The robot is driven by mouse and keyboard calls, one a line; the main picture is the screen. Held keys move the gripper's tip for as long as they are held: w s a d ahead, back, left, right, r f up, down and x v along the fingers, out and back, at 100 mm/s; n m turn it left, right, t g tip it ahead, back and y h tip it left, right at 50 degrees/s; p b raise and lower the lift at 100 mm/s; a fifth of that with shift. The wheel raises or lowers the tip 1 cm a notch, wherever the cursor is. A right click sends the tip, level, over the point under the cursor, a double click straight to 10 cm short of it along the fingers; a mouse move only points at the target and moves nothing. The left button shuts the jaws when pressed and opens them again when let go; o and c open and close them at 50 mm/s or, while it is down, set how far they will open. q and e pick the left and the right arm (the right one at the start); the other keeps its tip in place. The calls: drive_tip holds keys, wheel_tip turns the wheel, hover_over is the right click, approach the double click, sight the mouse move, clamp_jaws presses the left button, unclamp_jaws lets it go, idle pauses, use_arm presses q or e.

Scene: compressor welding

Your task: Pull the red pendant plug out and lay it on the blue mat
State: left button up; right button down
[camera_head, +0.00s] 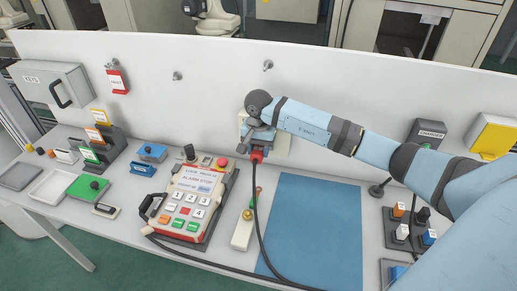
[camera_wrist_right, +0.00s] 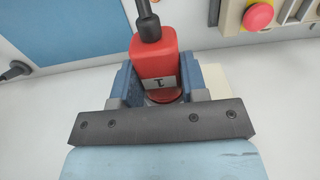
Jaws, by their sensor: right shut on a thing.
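The red pendant plug (camera_head: 257,155) is at the back panel, above the table, with a black cable hanging from it. My right gripper (camera_head: 258,142) is shut on it, mostly hiding the plug in the head view. In the right wrist view, the red plug (camera_wrist_right: 155,62) with a label sits between the blue-grey jaws of the gripper (camera_wrist_right: 163,85). A pale plate (camera_head: 282,147) shows behind the gripper on the panel; I cannot tell whether the plug is still seated. The blue mat (camera_head: 316,230) lies flat and empty, lower right of the plug. My left gripper is not in view.
The pendant (camera_head: 190,200) with a red button lies left of the mat, its cable crossing the table front. A pale strip with a brass-coloured knob (camera_head: 247,214) lies beside the mat. Several switches (camera_head: 402,233) stand to the right. Labelled blocks and trays fill the left.

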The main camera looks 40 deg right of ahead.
sight(254, 161)
drive_tip(key=shift+s+a+f, duration=0.1)
drive_tip(key=shift+s+a, duration=0.05)
drive_tip(key=shift+a, duration=0.05)
drive_tip(key=shift+s, duration=0.1)
drive_tip(key=shift+s+a, duration=0.3)
drive_tip(key=shift+a, duration=0.1)
drive_tip(key=shift+s+a, duration=1.2)
drive_tip(key=shift+a, duration=0.25)
